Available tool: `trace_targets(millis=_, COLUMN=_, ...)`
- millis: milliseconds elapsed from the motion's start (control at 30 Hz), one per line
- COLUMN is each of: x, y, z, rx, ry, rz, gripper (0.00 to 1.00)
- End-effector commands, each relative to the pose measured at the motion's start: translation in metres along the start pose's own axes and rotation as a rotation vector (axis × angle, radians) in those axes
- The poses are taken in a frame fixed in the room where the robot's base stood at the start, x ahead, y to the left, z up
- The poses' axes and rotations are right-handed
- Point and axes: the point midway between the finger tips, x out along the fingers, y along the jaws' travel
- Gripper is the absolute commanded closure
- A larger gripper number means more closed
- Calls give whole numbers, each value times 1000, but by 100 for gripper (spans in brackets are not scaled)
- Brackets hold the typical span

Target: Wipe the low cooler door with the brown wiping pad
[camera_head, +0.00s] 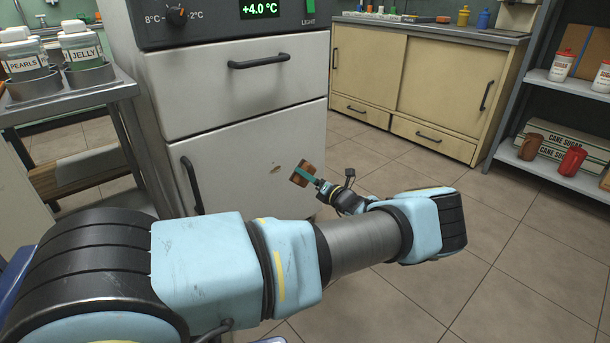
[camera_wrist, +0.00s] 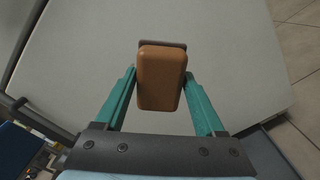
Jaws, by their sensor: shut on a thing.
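The low cooler door (camera_head: 240,160) is the pale lower front of the cooler, with a dark upright handle (camera_head: 192,186) near its left edge. A small brownish mark (camera_head: 275,169) shows on its right half. My gripper (camera_head: 306,170) is in front of the door's right part, its teal fingers shut on the brown wiping pad (camera_head: 299,177). In the wrist view the pad (camera_wrist: 162,80) sits between the two fingers, with a dark strip behind its top. The pale door (camera_wrist: 235,60) fills the background there. I cannot tell whether the pad touches the door.
A drawer (camera_head: 235,90) with a dark bar handle lies above the door. A metal cart (camera_head: 75,105) with jars stands at the left. Cream cabinets (camera_head: 440,85) stand behind, and a shelf (camera_head: 560,175) is at the right. Tiled floor (camera_head: 520,270) is clear at the right.

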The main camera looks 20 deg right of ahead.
Motion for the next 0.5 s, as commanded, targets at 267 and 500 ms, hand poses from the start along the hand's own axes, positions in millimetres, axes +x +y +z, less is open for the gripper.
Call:
trace_targets(millis=267, x=16, y=-1, z=-2, rx=-1, ry=2, rz=1, gripper=73)
trace_targets(millis=500, x=41, y=-1, z=-3, rx=-1, ry=4, rz=2, gripper=73)
